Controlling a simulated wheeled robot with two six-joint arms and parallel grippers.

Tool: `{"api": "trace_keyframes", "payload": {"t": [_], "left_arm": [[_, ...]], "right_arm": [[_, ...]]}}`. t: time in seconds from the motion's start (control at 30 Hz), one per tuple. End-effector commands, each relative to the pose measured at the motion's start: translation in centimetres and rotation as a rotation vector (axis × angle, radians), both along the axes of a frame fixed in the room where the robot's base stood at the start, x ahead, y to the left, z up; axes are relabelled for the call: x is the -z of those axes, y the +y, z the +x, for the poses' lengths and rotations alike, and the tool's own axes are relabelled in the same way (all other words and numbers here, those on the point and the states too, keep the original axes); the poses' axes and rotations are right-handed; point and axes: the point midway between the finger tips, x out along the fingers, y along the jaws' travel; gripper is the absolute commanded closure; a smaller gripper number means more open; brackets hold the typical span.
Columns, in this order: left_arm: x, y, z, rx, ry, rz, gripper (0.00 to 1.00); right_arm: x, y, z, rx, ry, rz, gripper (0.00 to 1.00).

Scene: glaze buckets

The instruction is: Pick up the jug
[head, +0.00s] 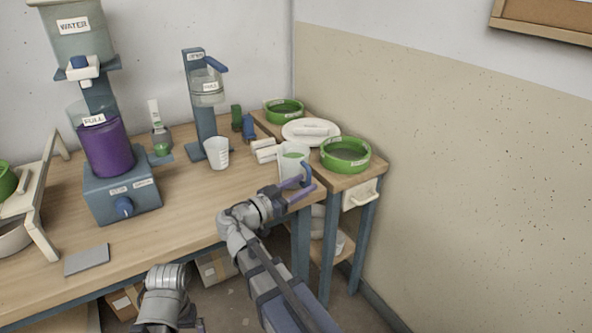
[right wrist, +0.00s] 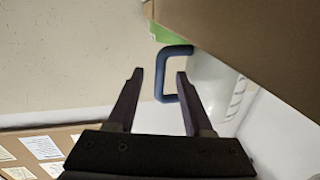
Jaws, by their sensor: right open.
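The jug (head: 291,164) is a pale translucent vessel with a blue handle (head: 307,174), upright near the right end of the wooden table. My right gripper (head: 302,185) is open at the handle, with its purple fingers pointing toward it. In the right wrist view the jug (right wrist: 212,85) is at the right, and the upright bar of its blue handle (right wrist: 160,74) shows between my open fingertips (right wrist: 160,73). I cannot tell whether a finger touches it. My left gripper is not in view; only grey links of that arm show at the bottom.
A white measuring cup (head: 217,153) and white rolls (head: 264,152) stand left of the jug. A purple-filled dispenser (head: 107,151) is farther left. The table's middle front is mostly clear.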

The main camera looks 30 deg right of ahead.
Motion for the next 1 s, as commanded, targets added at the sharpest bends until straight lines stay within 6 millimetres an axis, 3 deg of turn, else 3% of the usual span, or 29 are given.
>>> {"api": "trace_keyframes", "payload": {"t": [0.2,0.5,0.93,1.0], "left_arm": [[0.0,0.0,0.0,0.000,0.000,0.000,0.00],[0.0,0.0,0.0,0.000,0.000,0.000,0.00],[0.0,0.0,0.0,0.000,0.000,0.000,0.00],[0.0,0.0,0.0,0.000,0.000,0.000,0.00]], "right_arm": [[0.0,-2.5,0.8,0.001,0.000,0.000,0.49],[0.0,-2.7,0.8,-0.001,0.000,0.000,0.50],[0.0,-2.7,0.8,-0.001,0.000,0.000,0.98],[0.0,-2.7,0.8,-0.001,0.000,0.000,1.00]]}}
